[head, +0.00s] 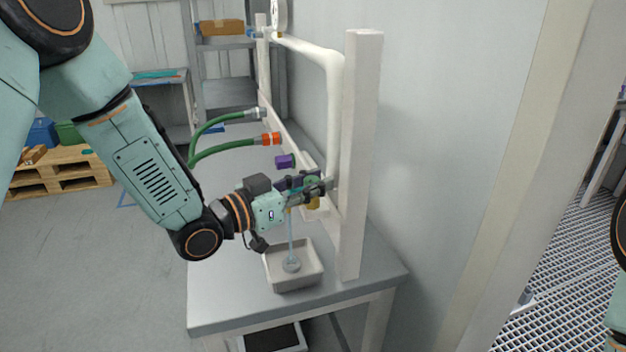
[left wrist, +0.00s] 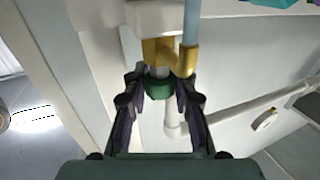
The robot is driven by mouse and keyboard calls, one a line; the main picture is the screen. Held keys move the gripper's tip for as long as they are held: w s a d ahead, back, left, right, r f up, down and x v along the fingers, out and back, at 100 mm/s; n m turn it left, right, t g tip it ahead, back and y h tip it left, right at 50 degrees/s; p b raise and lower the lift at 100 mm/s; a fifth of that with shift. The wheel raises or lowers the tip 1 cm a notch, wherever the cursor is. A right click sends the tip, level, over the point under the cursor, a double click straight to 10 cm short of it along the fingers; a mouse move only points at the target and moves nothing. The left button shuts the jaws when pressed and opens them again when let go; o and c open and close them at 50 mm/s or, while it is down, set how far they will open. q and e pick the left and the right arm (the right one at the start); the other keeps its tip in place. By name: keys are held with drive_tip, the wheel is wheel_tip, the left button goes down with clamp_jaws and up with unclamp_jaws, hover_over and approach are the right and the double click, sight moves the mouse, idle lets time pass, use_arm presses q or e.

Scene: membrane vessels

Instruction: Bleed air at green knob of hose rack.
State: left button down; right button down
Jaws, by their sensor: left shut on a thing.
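The hose rack is a white frame (head: 361,150) with a white pipe on a grey bench. My left gripper (head: 318,187) is at its lower pipe, shut on the green knob (head: 311,181). In the left wrist view the green knob (left wrist: 160,89) sits between the fingertips (left wrist: 160,84), just by a brass valve body (left wrist: 157,52) with a brass spout (left wrist: 187,62). A light blue stream (head: 291,228) runs down from there into a pale tray (head: 312,284), with a round blue patch in it. My right gripper is out of view.
Green hoses with a grey end (head: 256,113) and an orange end (head: 270,139) stick out from the rack. A purple fitting (head: 285,161) is close above my left gripper. A wall stands right behind the rack. The bench front (head: 225,300) is clear.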

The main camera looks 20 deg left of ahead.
use_arm(q)
drive_tip(key=m+g+h+p, duration=0.1)
drive_tip(key=m+g+h, duration=0.2)
drive_tip(key=shift+p, duration=0.3)
drive_tip(key=m+g+h, duration=0.2)
drive_tip(key=g, duration=0.1)
drive_tip(key=shift+m+g+h, duration=0.3)
drive_tip(key=shift+g, duration=0.1)
drive_tip(key=m+g+h, duration=0.1)
drive_tip(key=m+g, duration=0.1)
drive_tip(key=g, duration=0.1)
drive_tip(key=shift+f, duration=0.15)
drive_tip(key=shift+s+m+g+h+b, duration=0.1)
drive_tip(key=shift+m+g+h+b, duration=0.45)
drive_tip(key=shift+m+g, duration=1.2)
drive_tip(key=shift+g, duration=0.85)
drive_tip(key=c, duration=1.3)
unclamp_jaws()
drive_tip(key=shift+c, duration=0.2)
